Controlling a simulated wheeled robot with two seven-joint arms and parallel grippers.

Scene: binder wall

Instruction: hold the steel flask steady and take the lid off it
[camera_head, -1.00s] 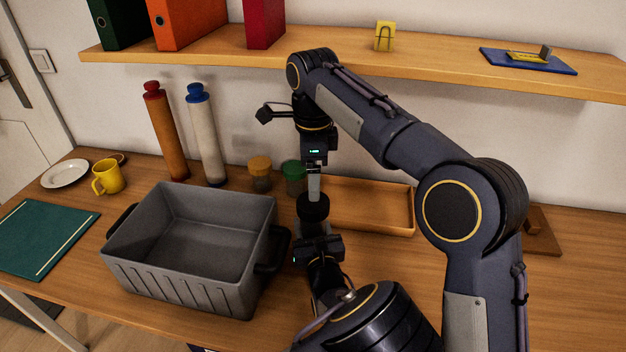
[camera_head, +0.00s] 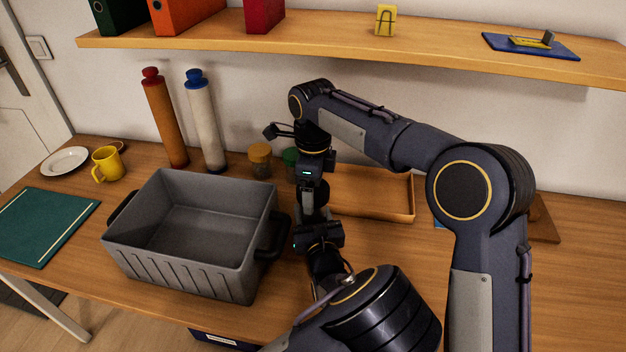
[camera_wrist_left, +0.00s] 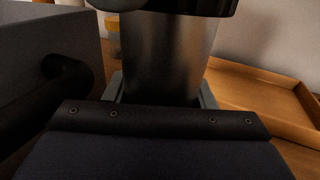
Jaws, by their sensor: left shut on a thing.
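The steel flask (camera_wrist_left: 168,55) stands upright in the middle of the left wrist view, with its black lid (camera_wrist_left: 180,5) at the top edge. My left gripper (camera_wrist_left: 163,92) is shut on the flask's body, one finger on each side. In the head view my left gripper (camera_head: 318,232) reaches it from the front, beside the grey crate. My right gripper (camera_head: 311,195) points down from above, with its fingers at the height of the lid. The lid is mostly hidden there, and I cannot tell whether the fingers close on it.
The grey crate (camera_head: 190,275) stands close to the left of the flask. An orange-brown tray (camera_head: 375,205) lies behind to the right. Two jars, one yellow-lidded (camera_head: 260,158) and one green-lidded (camera_head: 290,156), stand behind. A shelf (camera_head: 330,48) runs above my right arm.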

